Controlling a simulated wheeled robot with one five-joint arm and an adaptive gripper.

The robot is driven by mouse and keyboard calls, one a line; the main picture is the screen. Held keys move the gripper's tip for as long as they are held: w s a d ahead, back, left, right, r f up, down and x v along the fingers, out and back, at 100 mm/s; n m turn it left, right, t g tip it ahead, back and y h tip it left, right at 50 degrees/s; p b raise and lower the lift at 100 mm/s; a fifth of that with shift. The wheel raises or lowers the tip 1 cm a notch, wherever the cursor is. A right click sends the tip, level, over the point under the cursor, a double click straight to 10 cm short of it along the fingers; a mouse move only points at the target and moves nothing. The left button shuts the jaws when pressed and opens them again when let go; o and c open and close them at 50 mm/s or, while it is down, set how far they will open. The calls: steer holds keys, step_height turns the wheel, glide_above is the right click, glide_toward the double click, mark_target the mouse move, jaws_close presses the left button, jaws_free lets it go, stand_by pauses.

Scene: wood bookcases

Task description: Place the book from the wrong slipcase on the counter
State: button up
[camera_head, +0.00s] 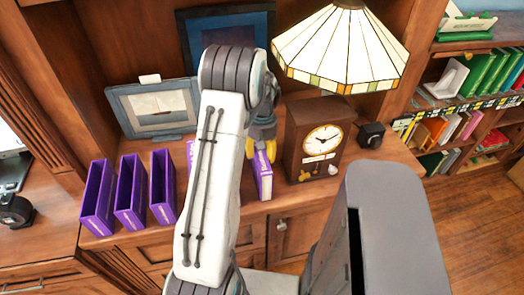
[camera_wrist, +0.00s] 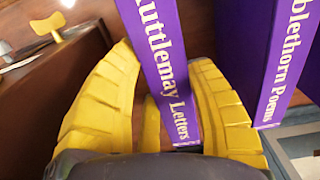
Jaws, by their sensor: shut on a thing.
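My gripper (camera_wrist: 165,62) has yellow fingers shut on a purple book with white lettering ending in "uttlemay Letters" (camera_wrist: 150,45), in the wrist view. In the head view my gripper (camera_head: 260,151) is at the counter's right half, and the purple spine below it (camera_head: 264,184) appears to be this book, upright. A second purple spine ending in "blethorn Poems" (camera_wrist: 285,60) stands beside it, apart. Three open, empty-looking purple slipcases (camera_head: 97,205), (camera_head: 130,195), (camera_head: 163,190) stand on the left of the counter (camera_head: 210,215). My arm hides the purple items between; I cannot tell whether the held book is inside a slipcase.
A wooden clock (camera_head: 316,140) stands close to the right of my gripper, with a stained-glass lamp (camera_head: 340,50) above. A framed boat picture (camera_head: 155,108) leans behind the slipcases. A small black box (camera_head: 371,134) sits right of the clock. The counter's front edge has little bare room.

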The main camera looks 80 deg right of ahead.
steer(key=shift+f, duration=0.1)
steer(key=o, duration=1.2)
step_height(320, 180, up, 12)
stand_by(0.3)
